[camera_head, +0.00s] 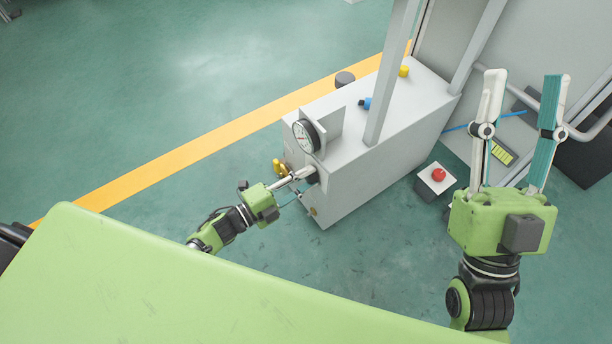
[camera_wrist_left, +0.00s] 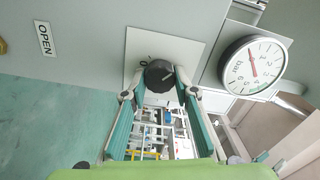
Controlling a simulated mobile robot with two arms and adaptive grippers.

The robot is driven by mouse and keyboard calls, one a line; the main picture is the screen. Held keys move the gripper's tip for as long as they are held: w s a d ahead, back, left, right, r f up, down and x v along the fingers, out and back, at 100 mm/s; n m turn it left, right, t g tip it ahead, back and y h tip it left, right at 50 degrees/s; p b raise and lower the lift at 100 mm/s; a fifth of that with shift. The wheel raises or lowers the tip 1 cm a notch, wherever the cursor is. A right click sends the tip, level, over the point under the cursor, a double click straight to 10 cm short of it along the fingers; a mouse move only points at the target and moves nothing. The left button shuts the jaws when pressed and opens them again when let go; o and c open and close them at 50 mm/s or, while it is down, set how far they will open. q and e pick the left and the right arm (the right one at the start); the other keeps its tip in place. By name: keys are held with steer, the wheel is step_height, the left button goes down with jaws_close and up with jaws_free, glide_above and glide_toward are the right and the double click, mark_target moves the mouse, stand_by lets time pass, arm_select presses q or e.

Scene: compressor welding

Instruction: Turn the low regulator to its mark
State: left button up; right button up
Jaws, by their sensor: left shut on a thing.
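The low regulator is a black round knob (camera_wrist_left: 159,74) on a pale square plate (camera_wrist_left: 190,50) in the left wrist view. A light pointer line shows on the knob, and a dark mark sits on the plate near its upper left edge. My left gripper (camera_wrist_left: 160,88) is shut on the knob, one finger on each side. In the head view my left gripper (camera_head: 308,174) reaches the front face of the grey cabinet (camera_head: 335,190), and the knob (camera_head: 313,179) is partly hidden there. My right gripper (camera_head: 521,80) is open, empty and raised at the right.
A yellow valve (camera_head: 279,168) is left of the knob. A red button box (camera_head: 437,177) stands right of the cabinet. An OPEN label (camera_wrist_left: 45,38) is on the cabinet.

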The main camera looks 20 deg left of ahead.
arm_select(q)
steer(key=n+p, duration=0.1)
steer(key=n, duration=0.3)
steer(key=shift+a+n, duration=0.1)
steer(key=shift+n, duration=0.2)
steer(key=n+p, duration=0.1)
steer(key=n, duration=0.3)
steer(key=shift+n, duration=0.3)
steer(key=n, duration=0.3)
steer(key=shift+n+p, duration=0.3)
steer(key=shift+p, duration=0.05)
steer(key=n, duration=0.4)
steer(key=shift+w+a, duration=0.1)
arm_select(e)
steer(key=w+f+g+h, duration=0.1)
steer(key=w+f+g, duration=0.2)
steer(key=f, duration=0.4)
steer(key=w+f+g+h, duration=0.2)
steer(key=w+f+g, duration=0.2)
steer(key=f, duration=0.3)
steer(key=shift+g, duration=0.7)
steer(key=shift+w, duration=0.1)
arm_select(q)
steer(key=o, duration=1.1)
arm_select(e)
steer(key=shift+f, duration=0.15)
arm_select(q)
steer(key=v, duration=1.2)
